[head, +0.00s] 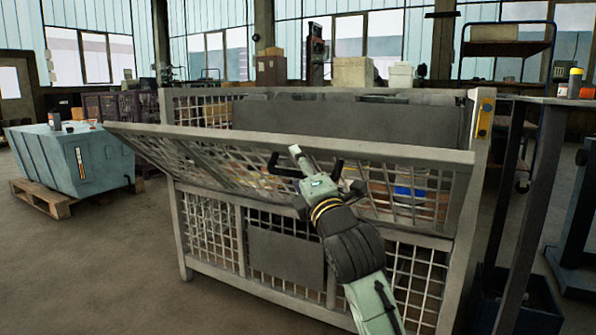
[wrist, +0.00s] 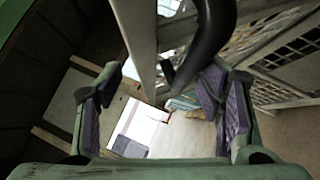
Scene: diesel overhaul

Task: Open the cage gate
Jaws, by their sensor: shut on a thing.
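The grey mesh cage (head: 183,235) stands in the middle of the head view. Its gate (head: 200,136) is the upper front panel, tilted outward toward me, with its top rail well clear of the cage's upper front opening. In the wrist view the black curved handle (wrist: 209,45) runs down by the right finger of my gripper (wrist: 165,85). The exact contact is partly hidden.
A teal bin (head: 85,165) on a wooden pallet (head: 45,200) stands at the left. A dark table frame (head: 510,190) is close on the cage's right side. A blue crate (head: 540,300) lies beneath it. Floor at the front left is clear.

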